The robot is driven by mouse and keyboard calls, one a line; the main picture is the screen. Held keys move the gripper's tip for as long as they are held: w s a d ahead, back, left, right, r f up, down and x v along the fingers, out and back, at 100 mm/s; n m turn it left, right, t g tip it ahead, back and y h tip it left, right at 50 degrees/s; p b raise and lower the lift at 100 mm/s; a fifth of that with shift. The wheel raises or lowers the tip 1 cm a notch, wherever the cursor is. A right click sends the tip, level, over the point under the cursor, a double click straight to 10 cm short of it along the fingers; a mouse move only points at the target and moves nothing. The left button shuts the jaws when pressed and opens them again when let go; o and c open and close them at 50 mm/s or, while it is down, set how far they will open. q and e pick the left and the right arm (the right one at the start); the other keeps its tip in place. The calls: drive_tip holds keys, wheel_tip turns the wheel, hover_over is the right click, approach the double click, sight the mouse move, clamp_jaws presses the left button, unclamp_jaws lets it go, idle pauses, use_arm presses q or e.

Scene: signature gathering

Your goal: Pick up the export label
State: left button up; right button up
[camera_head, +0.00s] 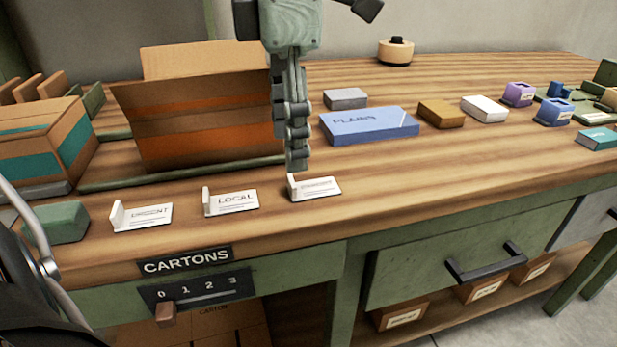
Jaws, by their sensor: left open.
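Three white cards with small upturned tabs stand in a row along the front of the wooden bench. The left card (143,216) seems to read URGENT. The middle card (232,202) reads LOCAL. The right card (318,188) has smaller print that I cannot read clearly, so I cannot tell whether it is the export label. My left gripper (297,164) points down just above and behind the right card's tabbed end. It is open and seen nearly edge-on, with nothing visible between its fingers. My right gripper is not in view.
An open cardboard carton (195,125) stands close left of my left gripper. A blue box marked PLAIN (368,126) lies to the right. A green block (58,222) sits at the front left. Bench space right of the cards is clear.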

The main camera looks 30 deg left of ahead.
sight(290, 192)
use_arm(q)
wheel_tip(290, 192, down, 6)
drive_tip(key=shift+w+a+f, duration=0.1)
drive_tip(key=shift+a, duration=0.05)
drive_tip(key=shift+c, duration=0.3)
drive_tip(key=c, duration=0.9)
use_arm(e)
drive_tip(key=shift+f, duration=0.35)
